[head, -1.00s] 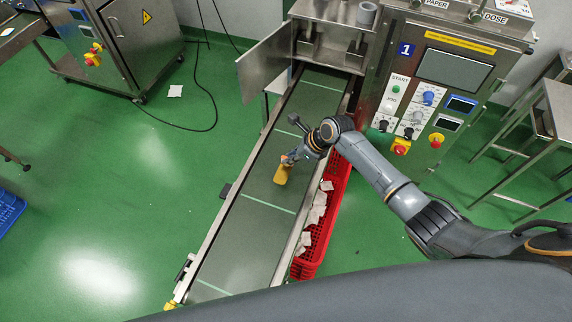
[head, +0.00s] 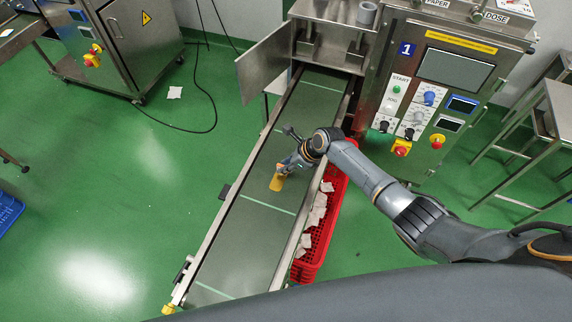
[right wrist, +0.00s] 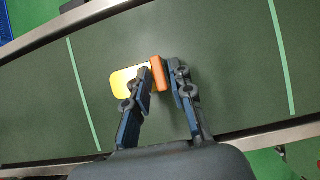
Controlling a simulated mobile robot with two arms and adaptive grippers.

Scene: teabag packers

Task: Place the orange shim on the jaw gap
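The orange shim is a small orange block (right wrist: 158,74) pinched between the fingertips of my right gripper (right wrist: 160,80) in the right wrist view. A flat yellow plate (right wrist: 125,78) shows beside the block, partly hidden behind one finger; I cannot tell how the two join. In the head view the yellow plate (head: 277,183) hangs under my right gripper (head: 290,168), over the conveyor belt (head: 245,240). I cannot tell its height above the belt. I cannot make out the jaw gap for certain; two metal blocks (head: 308,48) stand in the machine opening at the belt's far end. My left gripper is not in view.
A red crate (head: 312,262) with several white teabags (head: 318,212) stands along the belt's right side. An open metal door (head: 265,62) stands left of the opening. A control panel (head: 440,90) is to its right. The near belt is clear.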

